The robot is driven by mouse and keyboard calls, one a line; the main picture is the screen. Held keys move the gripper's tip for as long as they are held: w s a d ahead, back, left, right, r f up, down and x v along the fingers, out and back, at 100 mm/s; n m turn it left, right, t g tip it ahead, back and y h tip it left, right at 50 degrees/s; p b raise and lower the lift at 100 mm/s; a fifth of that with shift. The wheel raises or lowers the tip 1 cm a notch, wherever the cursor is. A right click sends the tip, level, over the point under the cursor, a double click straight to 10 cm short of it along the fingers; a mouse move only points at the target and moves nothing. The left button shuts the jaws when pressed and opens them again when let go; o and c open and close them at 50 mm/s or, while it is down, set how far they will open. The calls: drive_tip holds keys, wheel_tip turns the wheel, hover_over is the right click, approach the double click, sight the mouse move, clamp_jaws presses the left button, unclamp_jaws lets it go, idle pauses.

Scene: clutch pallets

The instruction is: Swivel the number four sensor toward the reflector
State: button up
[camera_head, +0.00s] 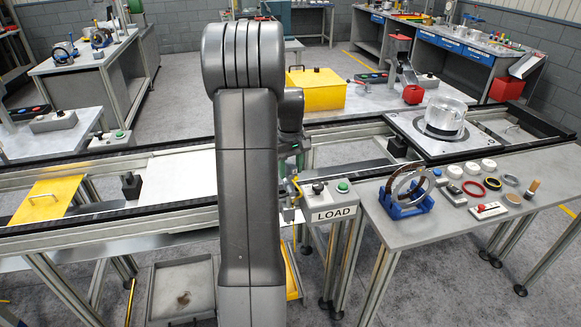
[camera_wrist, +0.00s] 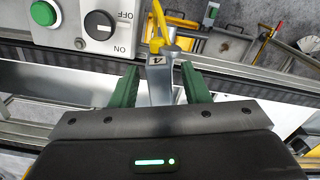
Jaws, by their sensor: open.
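The number four sensor (camera_wrist: 157,33) shows in the wrist view as a yellow piece above a grey post with a "4" label (camera_wrist: 155,60). My gripper (camera_wrist: 161,80) is open, its green fingers one on each side of the grey post, with a gap visible at each side. I cannot tell whether either finger touches it. In the head view my gripper (camera_head: 292,148) is partly hidden by my arm, above a yellow part (camera_head: 293,187) beside the LOAD box. I cannot make out the reflector for certain; a small yellow and red piece (camera_wrist: 267,38) stands across the conveyor in the wrist view.
The LOAD control box (camera_head: 333,203), with a green button and black switch, stands close to the gripper; it also shows in the wrist view (camera_wrist: 88,25). Conveyor rails (camera_head: 110,208) run across. A bench (camera_head: 415,231) with rings and a blue stand is at the right.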

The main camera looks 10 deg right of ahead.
sight(290, 164)
drive_tip(key=shift+c, duration=0.2)
clamp_jaws()
drive_tip(key=shift+a+m, duration=0.15)
drive_tip(key=shift+m, duration=1.45)
drive_tip(key=shift+o, duration=0.2)
unclamp_jaws()
wheel_tip(290, 164, up, 14)
drive_tip(key=b, duration=0.1)
drive_tip(key=shift+f, duration=0.1)
